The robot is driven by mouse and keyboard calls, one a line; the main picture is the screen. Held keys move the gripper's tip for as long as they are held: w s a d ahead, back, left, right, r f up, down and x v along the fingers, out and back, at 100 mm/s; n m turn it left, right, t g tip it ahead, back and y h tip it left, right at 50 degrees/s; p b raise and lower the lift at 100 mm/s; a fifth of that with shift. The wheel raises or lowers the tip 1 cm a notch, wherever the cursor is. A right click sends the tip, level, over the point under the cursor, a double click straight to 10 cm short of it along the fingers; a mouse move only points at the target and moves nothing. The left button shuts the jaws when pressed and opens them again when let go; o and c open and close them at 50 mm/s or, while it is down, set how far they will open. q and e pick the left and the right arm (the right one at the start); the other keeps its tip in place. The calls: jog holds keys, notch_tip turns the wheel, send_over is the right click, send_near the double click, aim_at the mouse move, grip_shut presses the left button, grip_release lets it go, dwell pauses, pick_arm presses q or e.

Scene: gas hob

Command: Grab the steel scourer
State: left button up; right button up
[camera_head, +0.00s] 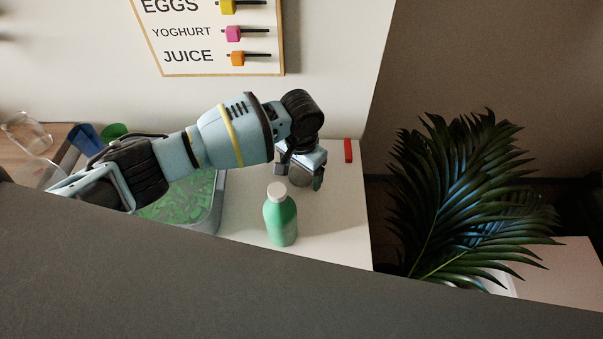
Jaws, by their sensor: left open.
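My left gripper (300,175) is open and points down over the white counter, behind and slightly right of the green bottle. A small grey rounded thing, which looks like the steel scourer (300,178), shows between its fingers. The fingers and wrist partly hide it, and I cannot tell whether they touch it. My right gripper is not in view.
A green bottle (281,215) with a white cap stands close in front of the gripper. A red block (348,150) lies to the right. A tub of green pieces (182,203) sits under my arm. A dark grey surface (200,285) fills the foreground; a plant (450,200) stands right.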

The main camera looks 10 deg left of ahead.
pick_arm(q)
jog(key=c, duration=1)
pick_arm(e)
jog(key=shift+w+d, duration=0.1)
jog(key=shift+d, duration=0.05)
pick_arm(q)
jog(key=shift+r, duration=0.1)
jog(key=shift+c, duration=0.2)
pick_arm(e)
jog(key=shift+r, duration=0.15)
